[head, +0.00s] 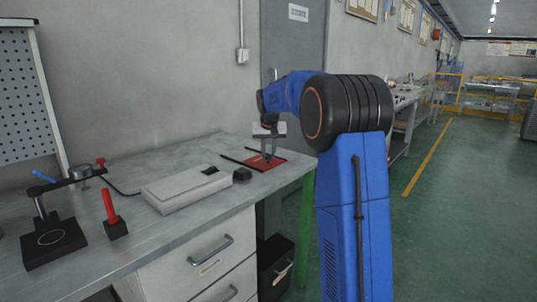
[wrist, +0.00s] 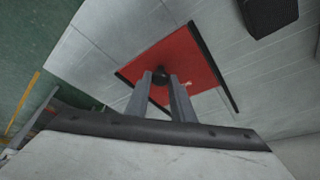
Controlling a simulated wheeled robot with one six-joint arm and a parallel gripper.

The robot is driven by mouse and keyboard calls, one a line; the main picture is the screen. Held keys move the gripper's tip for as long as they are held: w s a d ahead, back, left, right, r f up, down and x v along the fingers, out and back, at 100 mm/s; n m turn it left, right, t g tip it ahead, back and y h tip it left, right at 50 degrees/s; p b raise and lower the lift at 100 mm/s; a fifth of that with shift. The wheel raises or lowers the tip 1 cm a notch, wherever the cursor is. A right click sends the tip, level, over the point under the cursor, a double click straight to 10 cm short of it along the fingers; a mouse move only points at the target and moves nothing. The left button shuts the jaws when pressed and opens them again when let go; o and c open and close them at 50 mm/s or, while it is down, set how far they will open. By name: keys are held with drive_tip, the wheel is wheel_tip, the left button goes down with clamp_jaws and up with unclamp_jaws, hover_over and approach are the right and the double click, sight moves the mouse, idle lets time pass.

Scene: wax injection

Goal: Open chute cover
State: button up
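The chute cover looks to be the flat red plate (head: 272,164) on the workbench, with a black strip along each side. It also shows in the wrist view (wrist: 187,54), where a small round black knob (wrist: 161,75) stands on it. My gripper (head: 267,157) points down over the plate. In the wrist view my gripper's two grey fingers (wrist: 161,80) stand apart with the knob between their tips. I cannot tell whether they press on it. The fingers hide part of the plate's near side.
A white box (head: 180,190) and a small black block (head: 242,174) lie left of the plate on the workbench (head: 150,237). Further left stand a red-handled tool (head: 111,212) and a black stand (head: 53,240). A wall is behind. Green floor is open at right.

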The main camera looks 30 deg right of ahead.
clamp_jaws()
drive_tip(key=w+a, duration=0.1)
drive_tip(key=w, duration=0.2)
drive_tip(key=w+a, duration=0.1)
drive_tip(key=w, duration=0.3)
drive_tip(key=w+a, duration=0.2)
drive_tip(key=w, duration=0.2)
drive_tip(key=shift+w, duration=0.25)
drive_tip(key=o, duration=0.6)
unclamp_jaws()
drive_tip(key=v, duration=1.7)
drive_tip(key=shift+s+a+r, duration=0.15)
